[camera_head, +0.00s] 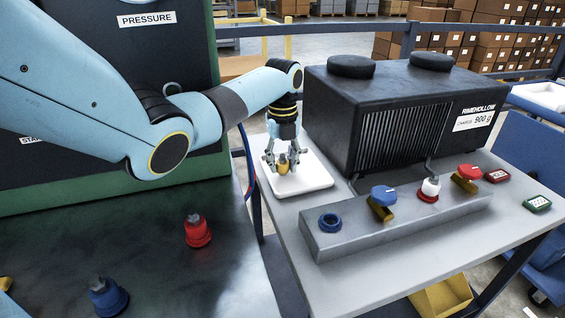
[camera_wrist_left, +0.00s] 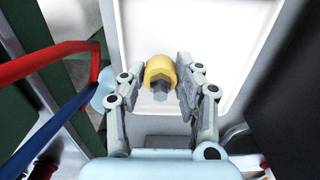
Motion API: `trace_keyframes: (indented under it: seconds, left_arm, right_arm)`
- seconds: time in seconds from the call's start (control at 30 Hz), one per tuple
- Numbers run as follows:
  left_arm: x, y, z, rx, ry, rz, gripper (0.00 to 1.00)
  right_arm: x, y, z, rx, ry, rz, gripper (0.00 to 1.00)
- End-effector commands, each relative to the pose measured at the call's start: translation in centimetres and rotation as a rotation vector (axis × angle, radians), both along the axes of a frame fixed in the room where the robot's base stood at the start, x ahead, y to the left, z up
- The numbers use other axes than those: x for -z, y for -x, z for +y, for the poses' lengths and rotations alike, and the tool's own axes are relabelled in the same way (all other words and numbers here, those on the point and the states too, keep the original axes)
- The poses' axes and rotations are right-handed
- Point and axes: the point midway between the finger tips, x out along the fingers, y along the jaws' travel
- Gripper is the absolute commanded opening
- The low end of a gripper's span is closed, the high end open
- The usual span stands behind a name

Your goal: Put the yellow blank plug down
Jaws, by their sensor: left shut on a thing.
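The yellow blank plug (camera_head: 283,165) is between the fingers of my left gripper (camera_head: 284,163), over a white tray (camera_head: 318,182) on the trolley's left end. In the left wrist view the yellow plug (camera_wrist_left: 160,72), with a grey hexagonal end, sits between the two fingertips (camera_wrist_left: 162,78). The gripper is shut on it, pointing down. The white tray (camera_wrist_left: 240,30) lies beneath and is otherwise empty. I cannot tell whether the plug touches the tray. My right gripper is not in view.
A red plug (camera_head: 197,231) and a blue plug (camera_head: 107,297) stand on the dark surface at left. Red and blue hoses (camera_wrist_left: 52,62) run beside the tray.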

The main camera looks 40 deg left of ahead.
Motion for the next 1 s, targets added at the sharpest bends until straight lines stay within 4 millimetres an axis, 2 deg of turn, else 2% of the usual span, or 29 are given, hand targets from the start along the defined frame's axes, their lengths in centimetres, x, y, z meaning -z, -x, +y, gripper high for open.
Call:
trace_keyframes:
  seconds: [0.33, 0.37, 0.53, 0.83, 1.0]
  left_arm:
    - [0.3, 0.0, 0.0, 0.0, -0.001, 0.0, 0.0]
    - [0.4, 0.0, 0.0, 0.0, -0.001, 0.0, 0.33]
    - [0.3, 0.0, 0.0, 0.0, -0.002, -0.001, 0.55]
    - [0.2, 0.0, 0.0, 0.0, -0.002, -0.001, 0.55]
    - [-0.8, 0.0, 0.0, 0.0, -0.002, -0.001, 0.55]
  right_arm:
    - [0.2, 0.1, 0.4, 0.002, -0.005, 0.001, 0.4]
    - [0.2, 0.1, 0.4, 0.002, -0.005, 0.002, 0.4]
    - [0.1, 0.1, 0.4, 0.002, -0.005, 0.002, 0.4]
    - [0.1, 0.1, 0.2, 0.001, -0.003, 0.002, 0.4]
    - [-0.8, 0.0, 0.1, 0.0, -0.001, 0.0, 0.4]
